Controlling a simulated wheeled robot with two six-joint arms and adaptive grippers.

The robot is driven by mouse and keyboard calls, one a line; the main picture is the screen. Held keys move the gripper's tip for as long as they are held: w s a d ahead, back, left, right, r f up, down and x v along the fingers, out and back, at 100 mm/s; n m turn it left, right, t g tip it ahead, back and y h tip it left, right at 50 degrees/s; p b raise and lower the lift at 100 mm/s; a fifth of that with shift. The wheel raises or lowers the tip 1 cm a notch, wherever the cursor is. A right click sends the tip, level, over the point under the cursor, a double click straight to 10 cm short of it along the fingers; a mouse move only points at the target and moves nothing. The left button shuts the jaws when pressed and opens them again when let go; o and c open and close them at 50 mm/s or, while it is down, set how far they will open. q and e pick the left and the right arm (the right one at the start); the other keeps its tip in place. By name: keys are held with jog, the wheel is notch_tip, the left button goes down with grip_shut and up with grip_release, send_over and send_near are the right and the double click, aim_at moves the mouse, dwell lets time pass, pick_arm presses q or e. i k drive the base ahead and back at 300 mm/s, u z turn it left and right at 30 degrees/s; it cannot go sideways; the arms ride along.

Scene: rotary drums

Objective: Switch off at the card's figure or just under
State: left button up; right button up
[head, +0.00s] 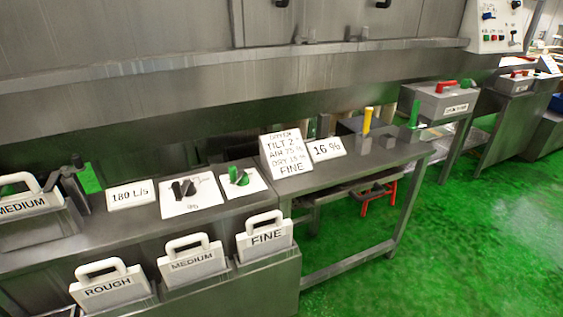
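A white card (287,151) stands on the steel bench. It seems to read TILT 2, an AIR line, DRY 15 % and FINE; the small print is blurred. Right beside it a white display (327,149) reads 16 %. Left of the card, a white plate carries a green switch (239,176); its setting is unclear. Further left is a plate with a black knob (184,188), then a display (131,194) reading 180 L/S. A MEDIUM screen (25,203) sits in a holder at the far left. Neither gripper is in view.
ROUGH (109,288), MEDIUM (191,261) and FINE (265,238) handled screens stand in a front rack. Yellow (367,121) and green (414,113) upright handles stand on the right bench. A grey box with a red handle (446,87) is beyond. Green floor (470,240) is clear at right.

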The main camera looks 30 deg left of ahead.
aim_at(240, 178)
jog(key=u, duration=0.1)
jog(key=i, duration=0.9)
jog(key=u, duration=0.55)
